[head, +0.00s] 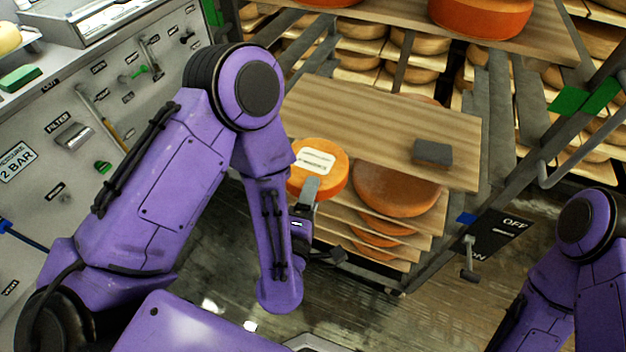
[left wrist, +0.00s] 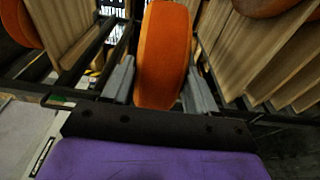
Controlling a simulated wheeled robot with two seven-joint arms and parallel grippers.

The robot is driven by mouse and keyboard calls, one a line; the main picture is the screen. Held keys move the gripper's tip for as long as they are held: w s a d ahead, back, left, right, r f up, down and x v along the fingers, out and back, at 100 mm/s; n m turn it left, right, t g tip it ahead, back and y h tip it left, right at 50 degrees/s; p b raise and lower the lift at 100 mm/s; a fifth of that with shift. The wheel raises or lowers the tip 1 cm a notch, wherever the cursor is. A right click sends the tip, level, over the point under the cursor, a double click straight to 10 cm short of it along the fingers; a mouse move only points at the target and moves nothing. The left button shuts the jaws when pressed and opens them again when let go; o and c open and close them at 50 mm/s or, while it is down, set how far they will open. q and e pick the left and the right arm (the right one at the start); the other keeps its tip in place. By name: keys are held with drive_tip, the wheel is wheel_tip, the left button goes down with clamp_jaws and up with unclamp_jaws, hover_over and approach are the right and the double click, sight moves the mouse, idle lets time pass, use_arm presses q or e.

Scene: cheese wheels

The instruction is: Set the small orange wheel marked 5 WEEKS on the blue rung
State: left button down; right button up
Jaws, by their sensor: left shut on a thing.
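A small orange wheel (head: 330,184) with a white label is held in my left gripper (head: 310,191), at the left edge of the rack's upper board. The label's writing is too small to read. In the left wrist view the orange wheel (left wrist: 163,50) stands on edge between the two grey fingers of my left gripper (left wrist: 160,92), which are shut on it. A blue marker (head: 466,218) shows on the rack's front right side, level with the boards under the upper one. My right arm shows at the right edge; its gripper is out of view.
The upper board (head: 370,118) is bare except for a dark grey block (head: 432,153). A larger orange wheel (head: 395,190) lies below it, with more boards and wheels beneath. An OFF/ON lever (head: 469,262) stands right of the rack. Green markers (head: 568,100) show higher up.

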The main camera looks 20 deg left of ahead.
sight(323, 160)
use_arm(q)
drive_tip(key=a+n+y+b, duration=0.1)
drive_tip(key=b, duration=0.2)
drive_tip(key=shift+w+a+y+b, duration=0.15)
drive_tip(key=shift+y+b, duration=0.15)
drive_tip(key=shift+b, duration=0.1)
drive_tip(key=shift+w+r+b, duration=0.1)
drive_tip(key=shift+w+b, duration=0.5)
drive_tip(key=shift+w, duration=0.65)
drive_tip(key=shift+w+r+p, duration=0.15)
drive_tip(key=shift+w+p, duration=0.45)
drive_tip(key=shift+w, duration=0.3)
drive_tip(key=w+p, duration=0.1)
drive_tip(key=w, duration=0.4)
drive_tip(key=shift+w, duration=0.4)
drive_tip(key=shift+w+d+f+b, duration=0.1)
drive_tip(key=shift+w+f+b, duration=0.3)
drive_tip(key=shift+w, duration=0.7)
drive_tip(key=shift+w+d+f+b, duration=0.15)
drive_tip(key=shift+w+f, duration=0.3)
drive_tip(key=shift+w, duration=0.65)
drive_tip(key=shift+w+d+f+b, duration=0.1)
drive_tip(key=shift+w+f+b, duration=0.3)
drive_tip(key=shift+w, duration=0.7)
drive_tip(key=shift+f, duration=0.2)
